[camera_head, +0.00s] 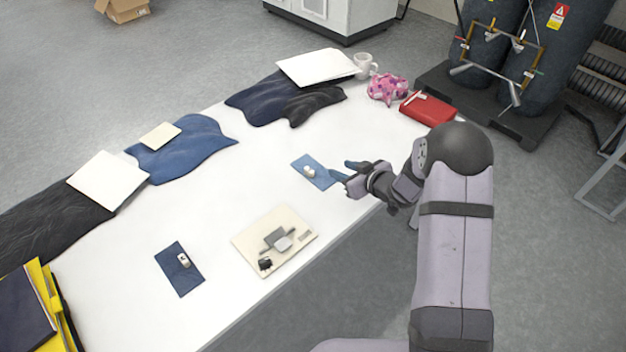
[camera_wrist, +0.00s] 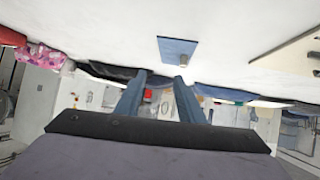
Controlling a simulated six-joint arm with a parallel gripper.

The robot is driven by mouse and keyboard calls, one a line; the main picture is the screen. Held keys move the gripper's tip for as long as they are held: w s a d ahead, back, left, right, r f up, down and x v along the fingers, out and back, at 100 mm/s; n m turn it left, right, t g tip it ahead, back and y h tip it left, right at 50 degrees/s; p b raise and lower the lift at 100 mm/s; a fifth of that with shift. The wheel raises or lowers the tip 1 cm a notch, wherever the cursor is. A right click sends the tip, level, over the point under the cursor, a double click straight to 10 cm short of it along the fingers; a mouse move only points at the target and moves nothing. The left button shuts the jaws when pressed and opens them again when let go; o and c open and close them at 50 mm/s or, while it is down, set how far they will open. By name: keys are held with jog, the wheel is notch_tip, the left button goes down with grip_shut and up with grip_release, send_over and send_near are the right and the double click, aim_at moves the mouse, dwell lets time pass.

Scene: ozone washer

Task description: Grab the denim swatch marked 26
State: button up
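A medium-blue denim swatch (camera_head: 318,179) lies flat on the white table with a small whitish object on it; it also shows in the wrist view (camera_wrist: 177,48). A darker navy swatch (camera_head: 177,277) with a small pale tag lies at the front left of the table. I cannot read a number on either one. My gripper (camera_head: 341,170) is open, its two blue fingers spread, just right of the medium-blue swatch. The fingers look empty in the wrist view (camera_wrist: 160,77) and apart from the swatch.
A beige board (camera_head: 255,264) with small devices lies between the swatches on the white table (camera_head: 225,210). Folded jeans (camera_head: 190,155) and pale sheets line the far side. A mug (camera_head: 364,65), pink patterned cloth (camera_head: 386,90) and red book (camera_head: 430,108) stand at the right end.

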aim_at(313, 173)
jog(key=a+f+y, duration=0.1)
jog(key=a+f+n+y, duration=0.1)
jog(key=a, duration=0.1)
jog(key=shift+s+f+b, duration=0.2)
jog(key=shift+f+b, duration=0.15)
jog(key=shift+b, duration=0.05)
jog(key=shift+s+a+f+y, duration=0.15)
jog(key=shift+s+a+y, duration=0.05)
jog(key=shift+a+y, duration=0.3)
jog(key=shift+f+p+x, duration=0.2)
jog(key=shift+p+x, duration=0.25)
jog(key=shift+x, duration=1.35)
jog(key=shift+f+p+x, duration=0.15)
jog(key=shift+p+x, duration=0.3)
jog(key=shift+x, duration=1.4)
jog(key=shift+s+d, duration=0.1)
jog(key=shift+d, duration=0.05)
grip_shut()
